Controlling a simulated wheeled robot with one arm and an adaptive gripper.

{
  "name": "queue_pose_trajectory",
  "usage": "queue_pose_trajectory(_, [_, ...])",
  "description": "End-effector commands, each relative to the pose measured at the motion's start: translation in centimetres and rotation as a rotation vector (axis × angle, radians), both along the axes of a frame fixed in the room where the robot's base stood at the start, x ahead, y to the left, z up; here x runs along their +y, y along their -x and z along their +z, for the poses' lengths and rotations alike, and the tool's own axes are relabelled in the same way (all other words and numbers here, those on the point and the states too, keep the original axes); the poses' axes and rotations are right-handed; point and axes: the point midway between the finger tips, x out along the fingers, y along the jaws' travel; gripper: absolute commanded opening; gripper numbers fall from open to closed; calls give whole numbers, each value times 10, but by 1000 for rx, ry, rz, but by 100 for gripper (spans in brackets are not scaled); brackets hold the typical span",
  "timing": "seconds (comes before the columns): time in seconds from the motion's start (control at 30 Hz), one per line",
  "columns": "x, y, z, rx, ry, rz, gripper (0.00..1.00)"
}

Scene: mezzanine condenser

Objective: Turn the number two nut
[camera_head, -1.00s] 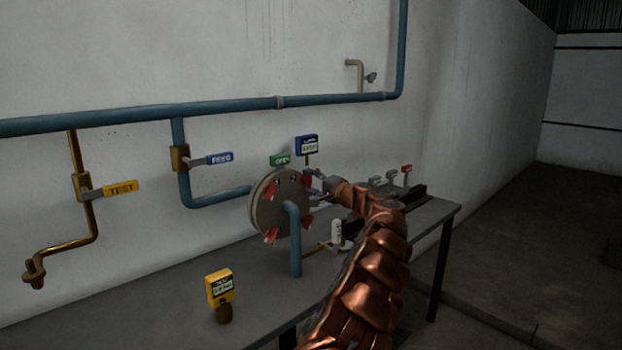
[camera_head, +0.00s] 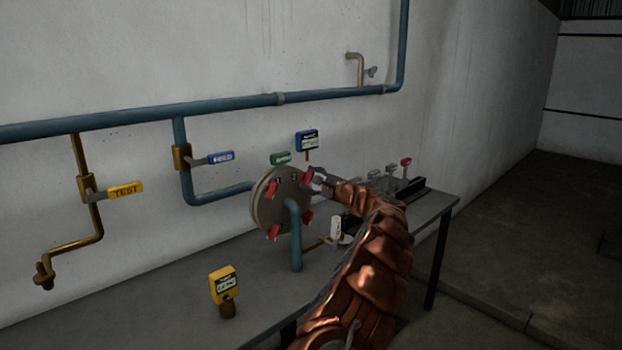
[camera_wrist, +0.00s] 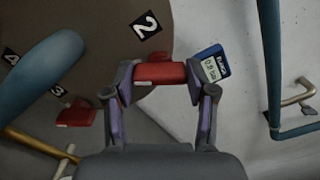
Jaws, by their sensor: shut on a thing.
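The round flange (camera_head: 268,208) stands upright on the bench with several red nuts around its face. In the wrist view the number two nut (camera_wrist: 160,73) is a red block just below the white "2" label (camera_wrist: 146,25). My gripper (camera_wrist: 158,75) has one finger at each end of this nut and is shut on it. In the head view my gripper (camera_head: 318,180) is at the upper right of the flange. Another red nut (camera_wrist: 76,114) shows near the "3" label (camera_wrist: 57,89). The "4" label (camera_wrist: 11,56) is further left.
A blue pipe (camera_head: 295,240) comes out of the flange front and also crosses the wrist view's left side (camera_wrist: 40,75). A blue gauge (camera_head: 307,141) stands behind the flange. A yellow gauge (camera_head: 223,284) stands on the bench (camera_head: 180,320). Valves with levers (camera_head: 125,189) line the wall at left.

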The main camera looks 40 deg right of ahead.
Motion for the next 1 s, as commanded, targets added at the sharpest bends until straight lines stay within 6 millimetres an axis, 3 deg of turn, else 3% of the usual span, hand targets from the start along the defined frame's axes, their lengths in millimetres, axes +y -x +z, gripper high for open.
queue_pose_trajectory(0.5, [-1, 1, 0, -1, -18, -3, 21])
queue_pose_trajectory(0.53, [-1, 1, 0, -1, -18, -3, 59])
queue_pose_trajectory(0.73, [0, 0, 0, -1, -17, -1, 80])
queue_pose_trajectory(1.0, [0, 0, 0, 0, -16, 0, 81])
